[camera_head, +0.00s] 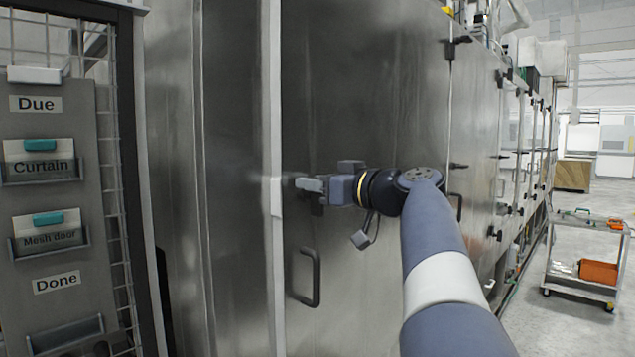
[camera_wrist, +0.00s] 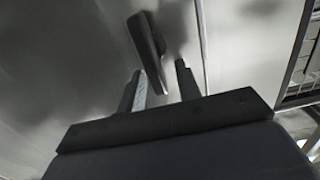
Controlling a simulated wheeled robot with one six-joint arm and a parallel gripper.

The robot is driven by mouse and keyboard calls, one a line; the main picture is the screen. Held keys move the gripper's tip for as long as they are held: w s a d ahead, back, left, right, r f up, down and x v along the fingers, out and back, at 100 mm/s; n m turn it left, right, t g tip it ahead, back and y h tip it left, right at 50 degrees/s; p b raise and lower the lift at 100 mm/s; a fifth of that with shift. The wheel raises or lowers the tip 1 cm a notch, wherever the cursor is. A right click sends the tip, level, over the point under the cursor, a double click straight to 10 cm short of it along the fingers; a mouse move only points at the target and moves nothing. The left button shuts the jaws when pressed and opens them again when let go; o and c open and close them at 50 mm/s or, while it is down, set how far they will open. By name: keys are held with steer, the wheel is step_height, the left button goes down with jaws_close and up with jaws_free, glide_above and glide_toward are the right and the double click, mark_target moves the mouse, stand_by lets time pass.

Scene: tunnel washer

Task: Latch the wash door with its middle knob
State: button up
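The wash door (camera_head: 350,90) is a tall, grey metal panel, and it looks flush with the frame strip at its left edge. My gripper (camera_head: 308,185) is at that left edge, at mid-height, above the door's pull handle (camera_head: 316,280). In the wrist view the dark, lever-shaped middle knob (camera_wrist: 147,38) points toward my gripper (camera_wrist: 163,85). The two fingers are apart, and the knob's near end reaches between their tips. I cannot tell whether either finger touches it. In the head view the knob is mostly hidden by my gripper.
A card board (camera_head: 78,205) with "Due" and "Done" labels stands at the left beside a wire mesh panel. More doors with dark knobs (camera_head: 458,45) run along the washer to the right. A trolley (camera_head: 585,255) with an orange bin stands on the open floor at right.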

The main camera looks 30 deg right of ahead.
jaws_close()
steer(key=shift+d+m, duration=0.1)
steer(key=shift+m, duration=0.3)
steer(key=f+m, duration=0.1)
steer(key=m, duration=0.4)
steer(key=d+m+p, duration=0.1)
steer(key=m, duration=0.5)
steer(key=w+d+f+m+p, duration=0.1)
steer(key=m, duration=0.5)
steer(key=shift+d+f, duration=0.2)
steer(key=shift+f, duration=0.15)
stand_by(0.4)
jaws_free()
